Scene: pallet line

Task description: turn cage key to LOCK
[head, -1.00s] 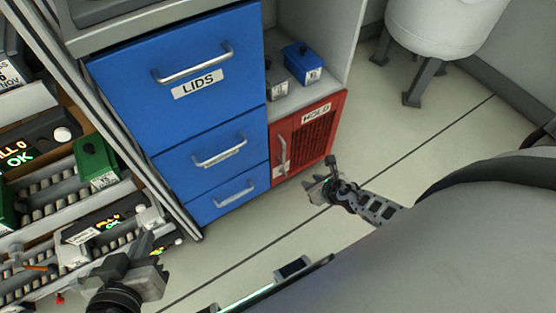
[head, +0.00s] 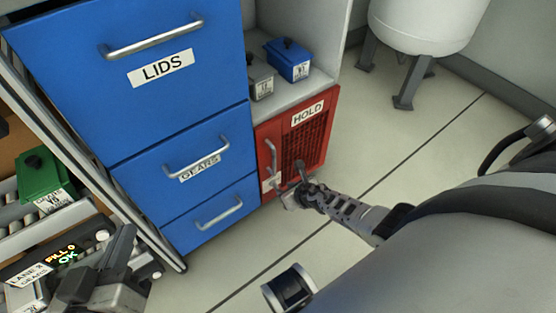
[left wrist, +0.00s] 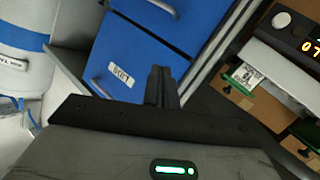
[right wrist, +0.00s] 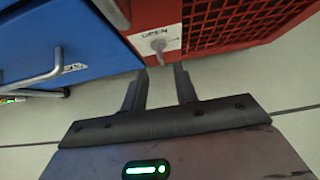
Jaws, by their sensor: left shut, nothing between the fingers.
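The red cage door (head: 322,135) with a HOLD label is closed below the shelf. Its white plate (right wrist: 170,36), reading OPEN, carries a small grey key (right wrist: 158,44) in the right wrist view. My right gripper (head: 290,198) is low in front of the door. In the right wrist view its fingers (right wrist: 160,75) are apart and empty, with the key just beyond and between the tips, apparently not touched. My left gripper (head: 118,245) is shut and empty at lower left, away from the cage; its closed fingers (left wrist: 160,75) show in the left wrist view.
Blue drawers (head: 120,70) stand left of the cage, with protruding handles. A blue box (head: 288,62) and a grey box (head: 261,80) sit on the shelf above. The roller lane with a green box (head: 40,178) is at left. A white tank (head: 425,35) stands behind. The floor at right is clear.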

